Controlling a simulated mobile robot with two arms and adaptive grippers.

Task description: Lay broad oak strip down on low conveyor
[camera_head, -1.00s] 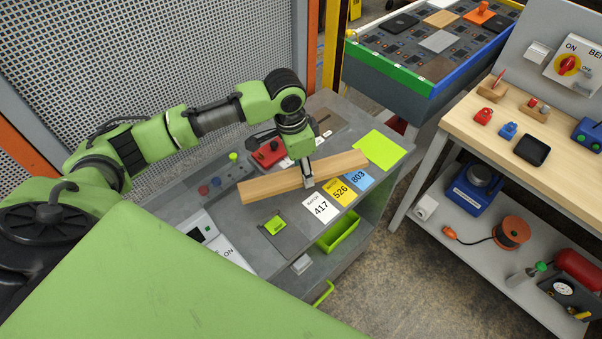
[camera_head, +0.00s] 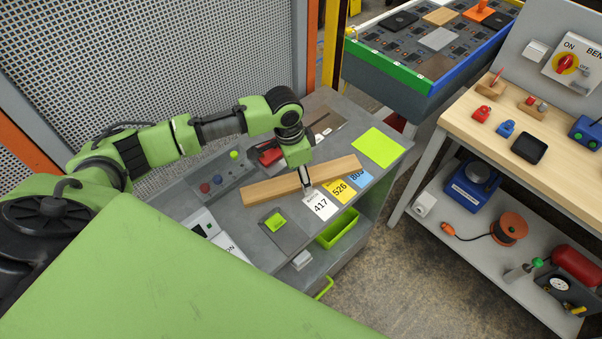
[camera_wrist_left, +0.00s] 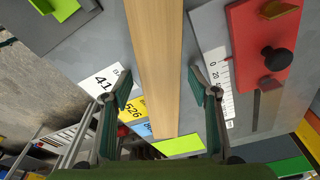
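The broad oak strip (camera_head: 275,187) is a long pale wooden bar. It appears to lie flat on the grey worktop (camera_head: 230,228), its right end partly over the numbered cards. The wrist view also shows the strip (camera_wrist_left: 160,70), running lengthwise between my left fingers. My left gripper (camera_head: 305,180) is down at the strip's middle. In the wrist view its two fingers (camera_wrist_left: 160,84) stand apart, with a gap on each side of the strip. My right gripper is out of view.
White, yellow and blue cards (camera_head: 338,190) and a lime square (camera_head: 379,147) lie on the worktop. A red block (camera_head: 268,154) and button box (camera_head: 218,184) stand behind the strip. A blue-and-green-sided bed of boards (camera_head: 430,60) is at the back, a wooden bench (camera_head: 545,165) at right.

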